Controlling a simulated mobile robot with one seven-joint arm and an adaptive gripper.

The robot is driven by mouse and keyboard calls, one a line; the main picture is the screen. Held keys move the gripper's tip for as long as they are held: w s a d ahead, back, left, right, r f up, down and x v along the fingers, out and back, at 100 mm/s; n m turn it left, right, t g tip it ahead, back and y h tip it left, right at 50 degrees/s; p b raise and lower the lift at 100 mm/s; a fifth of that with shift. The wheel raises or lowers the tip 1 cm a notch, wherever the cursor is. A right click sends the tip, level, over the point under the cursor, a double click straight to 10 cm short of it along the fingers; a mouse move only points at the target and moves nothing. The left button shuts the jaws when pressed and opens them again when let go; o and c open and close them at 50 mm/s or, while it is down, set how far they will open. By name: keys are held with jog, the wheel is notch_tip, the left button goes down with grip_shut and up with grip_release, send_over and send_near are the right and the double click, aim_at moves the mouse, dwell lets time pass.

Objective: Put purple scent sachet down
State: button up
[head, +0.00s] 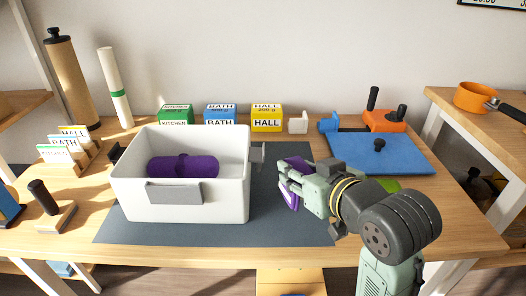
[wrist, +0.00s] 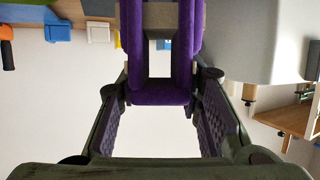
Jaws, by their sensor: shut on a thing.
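My gripper (head: 300,182) is over the right part of the dark grey mat (head: 238,232), to the right of the white bin. It is shut on the purple scent sachet (head: 291,199), which is partly hidden by the fingers in the head view. In the wrist view the sachet (wrist: 160,97) shows as a purple band with two long sides, held between the fingertips (wrist: 165,84). Whether its underside touches the mat cannot be told. A rolled purple item (head: 183,167) lies inside the white bin (head: 232,203).
Green kitchen, blue bath and yellow hall boxes (head: 267,118) stand along the wall. A blue board (head: 385,155) lies at the right. A card rack (head: 70,155) and a dark-handled block (head: 45,210) stand at the left. A strip of mat before the bin is clear.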

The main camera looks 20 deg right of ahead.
jog(key=w+p, duration=0.1)
jog(key=w+r+p, duration=0.1)
jog(key=p, duration=0.1)
jog(key=shift+d+f+p+x, duration=0.15)
jog(key=shift+d+p+x, duration=0.3)
jog(key=shift+x, duration=1.6)
jog(key=shift+d+f+p+x, duration=0.15)
jog(key=shift+d+p+x, duration=0.25)
jog(key=shift+x, duration=1.7)
jog(key=shift+d+f+p+x, duration=0.15)
jog(key=shift+d+p+x, duration=0.3)
jog(key=shift+x, duration=1.6)
jog(key=shift+f, duration=0.1)
jog(key=o, duration=0.6)
jog(key=shift+f, duration=0.1)
jog(key=o, duration=0.5)
jog(key=shift+c, duration=0.2)
